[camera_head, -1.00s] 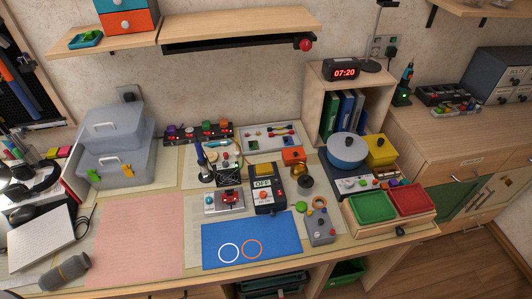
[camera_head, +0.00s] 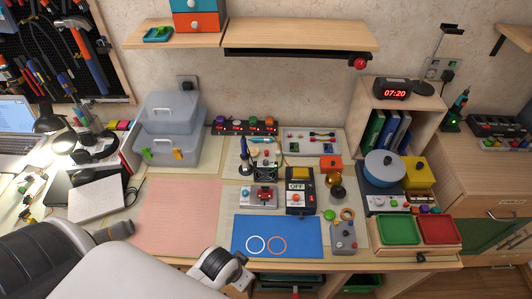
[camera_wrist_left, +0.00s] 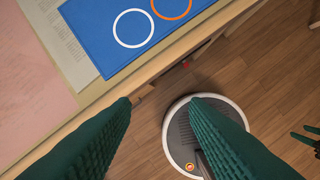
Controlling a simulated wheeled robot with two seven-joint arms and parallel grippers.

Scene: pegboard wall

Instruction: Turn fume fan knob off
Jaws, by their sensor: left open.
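A small black fan unit (camera_head: 265,163) stands on the workbench beside the soldering stand. I take it for the fume fan; its knob is too small to make out. A dark box (camera_head: 300,192) with a yellow top and an OFF label stands to its right in the head view. My left gripper (camera_head: 243,281) is low at the bench's front edge, well short of the fan. In the left wrist view its two green fingers (camera_wrist_left: 160,103) are apart with nothing between them. A dark green shape (camera_wrist_left: 305,143) at that view's right edge may be part of my right gripper.
A blue mat (camera_head: 278,230) with two rings lies at the bench front, and a pink mat (camera_head: 178,215) lies left of it. A grey box with a red part (camera_head: 263,196) stands in front of the fan. A wooden shelf (camera_head: 300,36) overhangs the back.

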